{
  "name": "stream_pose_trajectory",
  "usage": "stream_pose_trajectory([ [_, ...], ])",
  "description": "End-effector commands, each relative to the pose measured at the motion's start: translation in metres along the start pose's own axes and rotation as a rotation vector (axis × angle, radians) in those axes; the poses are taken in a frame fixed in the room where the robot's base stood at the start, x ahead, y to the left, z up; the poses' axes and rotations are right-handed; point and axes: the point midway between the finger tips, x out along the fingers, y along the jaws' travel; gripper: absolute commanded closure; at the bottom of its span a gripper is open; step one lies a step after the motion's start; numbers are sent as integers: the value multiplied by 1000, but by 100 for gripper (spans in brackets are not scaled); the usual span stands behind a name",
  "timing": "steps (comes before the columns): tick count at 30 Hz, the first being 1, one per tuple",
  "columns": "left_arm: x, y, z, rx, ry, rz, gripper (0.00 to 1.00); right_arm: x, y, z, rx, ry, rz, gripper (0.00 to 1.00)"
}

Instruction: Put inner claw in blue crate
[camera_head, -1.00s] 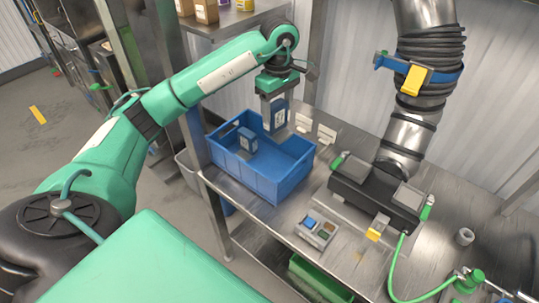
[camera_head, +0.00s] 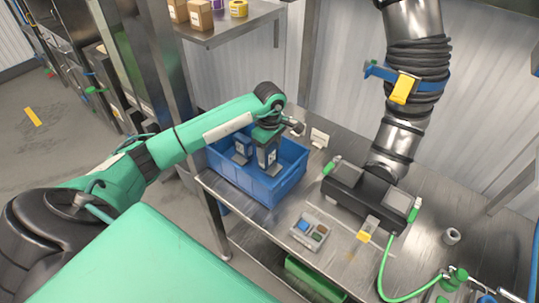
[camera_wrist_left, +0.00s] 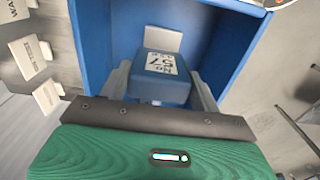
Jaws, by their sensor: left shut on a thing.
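My left gripper (camera_head: 267,136) is shut on a blue block-shaped claw (camera_head: 267,155) with a white label and holds it upright inside the blue crate (camera_head: 287,187). In the left wrist view the claw (camera_wrist_left: 163,77) sits between the two fingers, its label reading 57, with the crate's blue wall (camera_wrist_left: 97,35) beyond. Whether the claw touches the crate floor cannot be told. A second blue claw (camera_head: 242,143) stands in the crate to the left of the held one. My right gripper is not in view.
A dark machine with a grey duct (camera_head: 408,95) stands on the steel table to the right. A small tray (camera_head: 311,231) lies in front of it. White tags (camera_head: 319,138) stand behind the crate. A green hose (camera_head: 382,262) runs at the right.

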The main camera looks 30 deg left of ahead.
Motion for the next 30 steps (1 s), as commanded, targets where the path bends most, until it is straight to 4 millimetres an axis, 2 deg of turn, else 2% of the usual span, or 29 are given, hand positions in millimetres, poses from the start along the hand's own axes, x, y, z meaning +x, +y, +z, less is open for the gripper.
stream_pose_trajectory([
  [5, 10, 0, 0, -1, -1, 0, 97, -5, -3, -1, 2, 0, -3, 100],
  [12, 42, 0, 0, 0, -1, 0, 97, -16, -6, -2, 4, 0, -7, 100],
  [23, 48, 0, -1, 0, 1, 3, 97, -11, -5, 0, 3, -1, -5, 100],
  [24, 49, 0, 0, 0, 1, 1, 35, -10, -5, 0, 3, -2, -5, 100],
  [27, 48, 0, 0, 0, 1, 1, 15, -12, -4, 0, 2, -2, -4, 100],
  [30, 48, 0, 0, 0, 1, 1, 15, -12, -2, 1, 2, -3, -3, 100],
])
